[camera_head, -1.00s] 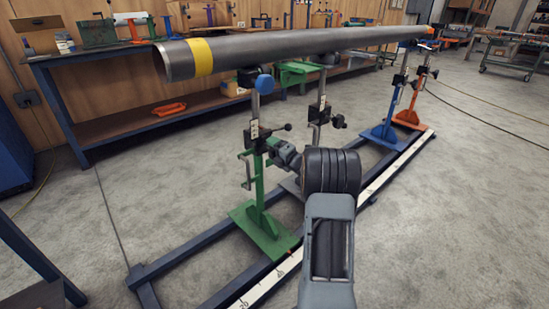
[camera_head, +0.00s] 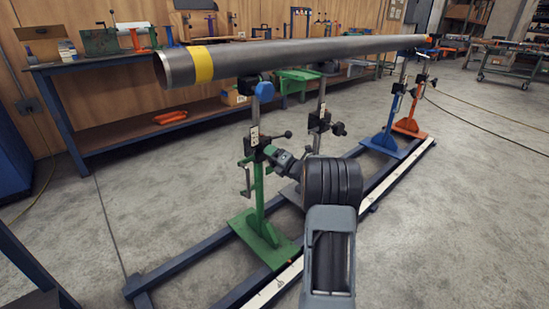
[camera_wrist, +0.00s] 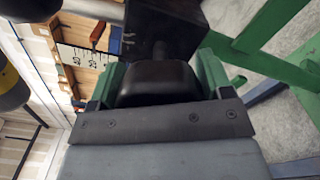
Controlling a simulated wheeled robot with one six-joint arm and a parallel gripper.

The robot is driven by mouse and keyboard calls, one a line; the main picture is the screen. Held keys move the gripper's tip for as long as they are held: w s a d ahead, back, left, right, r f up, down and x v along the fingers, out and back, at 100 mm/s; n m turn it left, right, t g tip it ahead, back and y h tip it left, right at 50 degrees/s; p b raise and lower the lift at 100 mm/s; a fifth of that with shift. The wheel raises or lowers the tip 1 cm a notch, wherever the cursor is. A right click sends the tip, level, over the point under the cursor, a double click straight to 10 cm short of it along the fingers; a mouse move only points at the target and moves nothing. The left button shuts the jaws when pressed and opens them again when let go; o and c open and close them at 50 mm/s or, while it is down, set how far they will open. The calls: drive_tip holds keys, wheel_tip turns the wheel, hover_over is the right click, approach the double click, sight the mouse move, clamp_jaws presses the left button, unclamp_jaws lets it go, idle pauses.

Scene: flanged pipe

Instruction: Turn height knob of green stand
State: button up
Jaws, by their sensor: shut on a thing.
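The green stand (camera_head: 259,200) stands upright on the rail frame, under the near end of the grey pipe (camera_head: 300,58). My gripper (camera_head: 270,152) reaches the stand's black clamp block from the right. In the wrist view my gripper (camera_wrist: 157,82) has its green-sided fingers either side of a black knob (camera_wrist: 155,78) and is shut on it. The knob sits against a dark block (camera_wrist: 165,25) on the stand's post. In the head view the knob is mostly hidden by my gripper. The stand's white scale (camera_wrist: 85,60) shows beside the block.
A grey stand (camera_head: 319,122) is close behind my gripper. Blue (camera_head: 388,138) and orange (camera_head: 411,120) stands are farther along the rail (camera_head: 200,262). A workbench (camera_head: 70,70) runs along the wall.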

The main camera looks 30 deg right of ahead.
drive_tip(key=o, duration=0.9)
drive_tip(key=s+p, duration=0.1)
drive_tip(key=s, duration=0.3)
drive_tip(key=s+d+p, duration=0.1)
drive_tip(key=s, duration=0.4)
drive_tip(key=s+d+p, duration=0.1)
drive_tip(key=s, duration=0.3)
drive_tip(key=shift+s+d+p, duration=0.2)
drive_tip(key=shift+s+p, duration=0.1)
drive_tip(key=shift+p, duration=0.05)
